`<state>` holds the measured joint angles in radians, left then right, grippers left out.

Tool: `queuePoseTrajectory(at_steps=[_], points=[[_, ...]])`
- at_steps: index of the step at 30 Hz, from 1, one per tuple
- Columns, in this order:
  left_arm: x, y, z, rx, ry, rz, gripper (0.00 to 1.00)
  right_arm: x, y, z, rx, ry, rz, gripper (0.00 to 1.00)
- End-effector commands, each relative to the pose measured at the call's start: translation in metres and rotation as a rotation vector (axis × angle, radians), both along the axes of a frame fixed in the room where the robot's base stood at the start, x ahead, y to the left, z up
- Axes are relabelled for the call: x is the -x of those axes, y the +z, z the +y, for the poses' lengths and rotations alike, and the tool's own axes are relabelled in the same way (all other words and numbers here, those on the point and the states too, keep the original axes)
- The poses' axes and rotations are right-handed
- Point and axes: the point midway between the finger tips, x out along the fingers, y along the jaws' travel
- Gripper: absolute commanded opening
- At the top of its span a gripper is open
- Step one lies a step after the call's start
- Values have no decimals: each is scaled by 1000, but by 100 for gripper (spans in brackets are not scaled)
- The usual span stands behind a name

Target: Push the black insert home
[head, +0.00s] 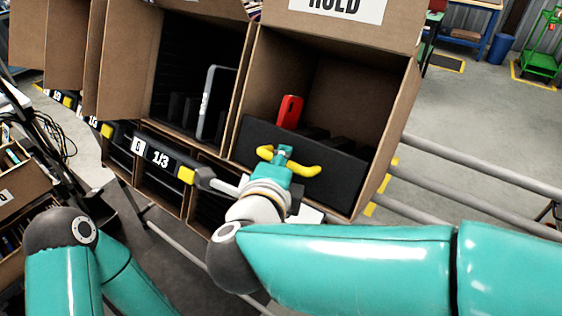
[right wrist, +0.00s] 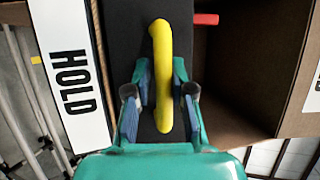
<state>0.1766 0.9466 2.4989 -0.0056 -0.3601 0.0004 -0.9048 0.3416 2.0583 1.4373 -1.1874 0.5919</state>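The black insert (head: 340,169) is a dark block across the front of the open right carton (head: 387,130). A bent yellow handle (head: 303,170) stands out from its front face. In the right wrist view the insert (right wrist: 122,22) lies behind the yellow handle (right wrist: 160,45). My right gripper (head: 284,155) is at the middle of the handle. In the right wrist view its fingers (right wrist: 162,88) stand on either side of the handle, with narrow dark gaps beside it, so it looks open around it. My left gripper is not in view.
A red item (head: 290,111) stands in the right carton behind the insert. The left carton (head: 172,75) holds a grey-framed device (head: 212,100). A HOLD label (head: 337,8) is on a carton flap. Metal rails (head: 485,178) run to the right; floor (head: 470,115) lies beyond.

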Motion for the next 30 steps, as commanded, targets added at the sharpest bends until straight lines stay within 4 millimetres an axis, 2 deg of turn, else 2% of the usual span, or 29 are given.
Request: queuePoseTrajectory(at_steps=[1,3,12,16,20,30], points=[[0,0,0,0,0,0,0,0,-3,-1,3,-2,4,32],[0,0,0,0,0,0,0,0,-2,0,3,-1,3,41],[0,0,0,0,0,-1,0,0,1,0,1,-1,-3,41],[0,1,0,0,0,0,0,7,4,2,1,1,-5,41],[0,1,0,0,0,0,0,24,9,6,-1,3,-6,41],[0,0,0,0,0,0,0,87,26,20,1,4,-3,41]])
